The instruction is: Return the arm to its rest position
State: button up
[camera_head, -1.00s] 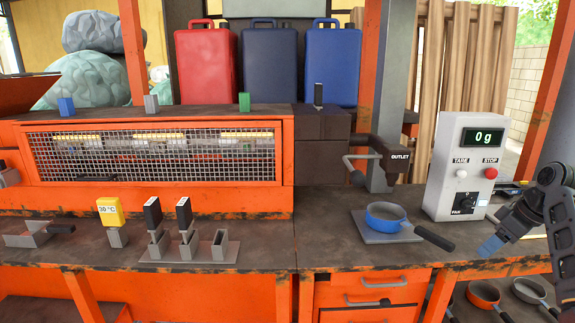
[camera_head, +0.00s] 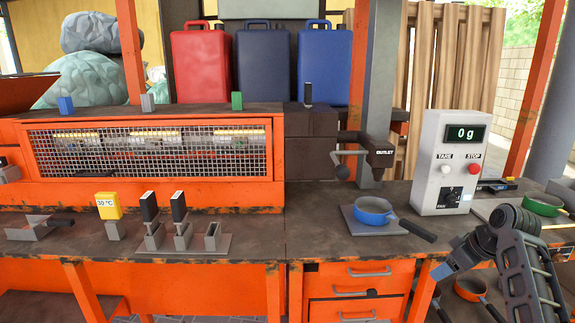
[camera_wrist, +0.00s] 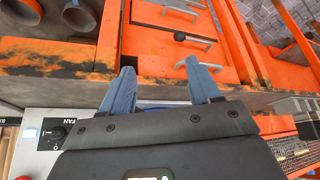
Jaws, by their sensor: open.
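My gripper (camera_head: 440,271) is at the lower right in the head view, in front of the bench's edge and below the blue pan. In the wrist view my gripper (camera_wrist: 160,88) shows two blue-grey fingers spread apart with nothing between them. The wrist view looks toward the bench's front edge and the orange drawers (camera_wrist: 180,45). My dark arm is folded at the right of the head view.
A blue pan (camera_head: 374,212) sits on a grey plate, its handle pointing right. The scale box (camera_head: 447,160) reads 0 g. A green pan (camera_head: 543,204) is at the far right. Another pan (camera_head: 470,288) lies below the bench. The bench (camera_head: 310,236) left of the blue pan is clear.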

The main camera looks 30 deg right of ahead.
jog(key=a+f+t, duration=0.1)
jog(key=a+f, duration=0.3)
jog(key=a, duration=0.4)
jog(key=a+f+m+t+h, duration=0.1)
jog(key=a+f, duration=0.3)
jog(key=a, duration=0.4)
jog(key=a+f+t, duration=0.1)
jog(key=a+f, duration=0.3)
jog(key=a, duration=0.4)
jog(key=s+a+t, duration=0.1)
jog(key=s+a, duration=0.7)
jog(key=a, duration=0.3)
jog(key=s+a+r+n+t, duration=0.1)
jog(key=s+a+r, duration=0.3)
jog(key=s+r, duration=0.5)
jog(key=s+a+r+t+y, duration=0.1)
jog(key=s+a+r+t, duration=0.3)
jog(key=s+r, duration=0.6)
jog(key=shift+a+r+n+y, duration=0.2)
jog(key=shift+a+n+y, duration=0.1)
jog(key=shift+a+n, duration=0.15)
